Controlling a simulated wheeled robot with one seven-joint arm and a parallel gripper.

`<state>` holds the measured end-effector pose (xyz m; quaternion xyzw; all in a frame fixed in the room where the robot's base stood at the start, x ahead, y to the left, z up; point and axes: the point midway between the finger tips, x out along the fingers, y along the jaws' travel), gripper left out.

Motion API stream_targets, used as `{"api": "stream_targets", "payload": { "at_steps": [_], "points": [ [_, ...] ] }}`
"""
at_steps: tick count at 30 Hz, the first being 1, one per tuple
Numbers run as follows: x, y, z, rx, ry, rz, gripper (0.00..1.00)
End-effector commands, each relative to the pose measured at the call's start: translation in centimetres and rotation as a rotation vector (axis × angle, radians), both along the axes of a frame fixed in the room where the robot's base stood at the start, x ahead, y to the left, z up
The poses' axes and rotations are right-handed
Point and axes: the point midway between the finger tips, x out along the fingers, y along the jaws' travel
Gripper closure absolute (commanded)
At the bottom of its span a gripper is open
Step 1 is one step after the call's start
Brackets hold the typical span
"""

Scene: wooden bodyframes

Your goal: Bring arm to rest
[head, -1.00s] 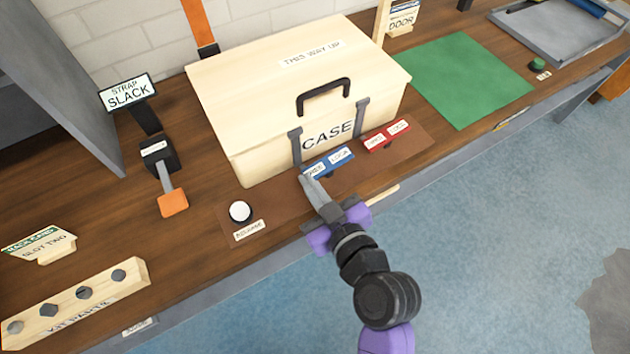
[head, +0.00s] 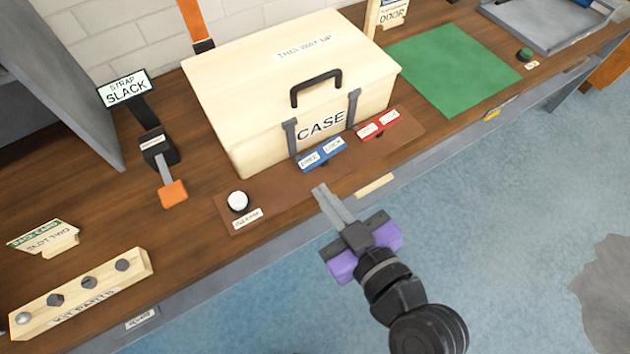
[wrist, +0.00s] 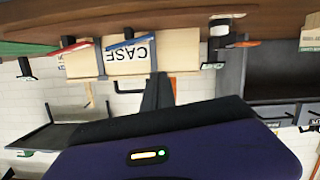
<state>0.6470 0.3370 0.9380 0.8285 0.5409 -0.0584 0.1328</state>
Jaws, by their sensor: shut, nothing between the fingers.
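My gripper (head: 325,196) is shut and empty, with its grey fingers together. In the head view it is at the bench's front edge, in front of the wooden case and apart from it. The case (head: 240,98) stands closed on the bench, with a black handle on its lid and two grey straps down its front. In the wrist view the case (wrist: 178,55) appears upside down beyond the dark fingers (wrist: 158,92).
In front of the case are a blue label block (head: 322,155), a red one (head: 378,125) and a white button (head: 238,201). An orange-ended lever (head: 173,193) stands left. A green mat (head: 455,75) lies right. Open floor (head: 500,230) lies in front of the bench.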

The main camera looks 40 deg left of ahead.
Motion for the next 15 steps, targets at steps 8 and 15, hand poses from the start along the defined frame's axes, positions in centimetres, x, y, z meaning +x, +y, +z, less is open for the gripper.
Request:
{"api": "stream_targets", "payload": {
  "at_steps": [8,15],
  "points": [
    [-0.36,-0.7,0.25,0.001,-0.001,0.0,1.0],
    [-0.35,-0.67,0.23,0.0,-0.001,0.0,1.0]
  ]
}}
